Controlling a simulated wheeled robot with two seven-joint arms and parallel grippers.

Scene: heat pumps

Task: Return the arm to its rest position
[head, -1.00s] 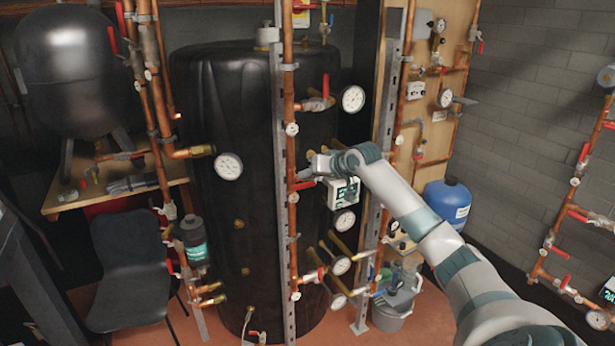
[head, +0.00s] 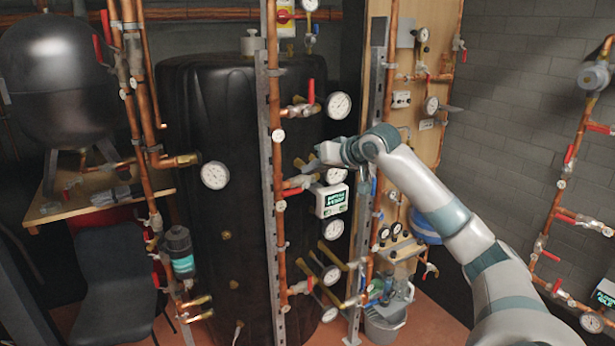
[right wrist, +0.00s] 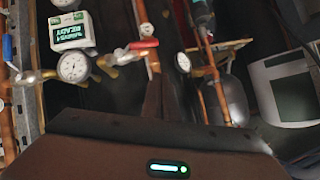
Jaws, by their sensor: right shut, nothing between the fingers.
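My right arm reaches in from the lower right in the head view. My right gripper (head: 308,164) is at its end, in front of the black tank (head: 215,265) and next to the vertical copper pipe. It is shut and empty. It hangs just above a small white display box (head: 331,200) and a red valve handle (head: 294,192); I cannot tell whether it touches anything. In the right wrist view its dark fingers (right wrist: 160,98) point up the picture, below a red-handled valve (right wrist: 143,45). My left gripper is not in view.
Copper pipes with gauges (head: 339,105) and valves stand close around the gripper. A wooden panel (head: 425,90) with more pipes is behind the arm. A black chair (head: 112,275) is at the lower left. A further pipe rack (head: 567,185) stands at the right.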

